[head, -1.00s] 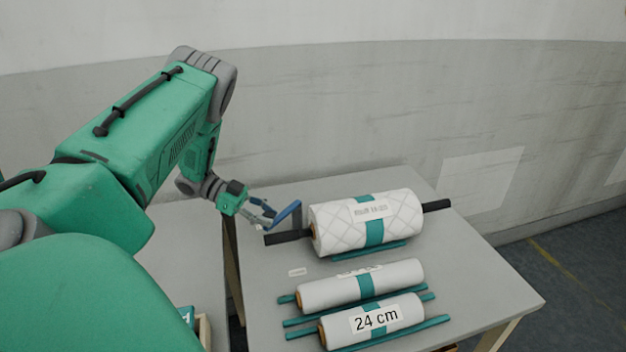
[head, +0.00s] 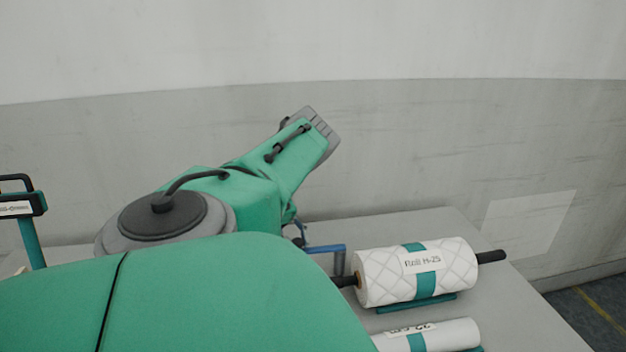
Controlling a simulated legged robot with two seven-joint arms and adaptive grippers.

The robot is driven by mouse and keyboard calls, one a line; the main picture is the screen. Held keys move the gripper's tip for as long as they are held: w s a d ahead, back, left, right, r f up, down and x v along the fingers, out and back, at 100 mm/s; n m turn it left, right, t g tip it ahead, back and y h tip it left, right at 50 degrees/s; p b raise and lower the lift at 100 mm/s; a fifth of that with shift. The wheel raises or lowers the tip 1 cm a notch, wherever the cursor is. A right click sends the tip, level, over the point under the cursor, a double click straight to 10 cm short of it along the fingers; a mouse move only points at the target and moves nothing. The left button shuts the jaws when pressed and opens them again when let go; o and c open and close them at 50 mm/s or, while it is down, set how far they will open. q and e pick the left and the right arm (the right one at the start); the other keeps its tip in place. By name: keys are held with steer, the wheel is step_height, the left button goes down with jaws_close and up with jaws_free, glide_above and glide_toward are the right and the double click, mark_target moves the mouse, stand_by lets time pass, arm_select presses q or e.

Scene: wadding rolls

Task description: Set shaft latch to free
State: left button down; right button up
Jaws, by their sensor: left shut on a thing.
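A large quilted white roll (head: 390,275) with a teal band and a label reading "Roll H-25" lies on a black shaft (head: 491,257) that sticks out at both ends. At the shaft's left end stands a blue latch lever (head: 328,248), its bar running left from an upright part. My left gripper (head: 300,238) is at the left end of this bar, mostly hidden behind my own arm, and is shut on it. The fingertips themselves are hard to make out. My right gripper is not in view.
A smaller white roll (head: 457,335) with a teal band lies in front of the large roll, cut by the lower edge. The grey table (head: 520,310) is bare to the right. A teal post with a labelled black-framed top (head: 22,206) stands at the far left.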

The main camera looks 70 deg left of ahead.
arm_select(q)
steer(key=shift+s+a+r, duration=0.15)
steer(key=shift+a+r, duration=0.15)
steer(key=shift+a, duration=0.15)
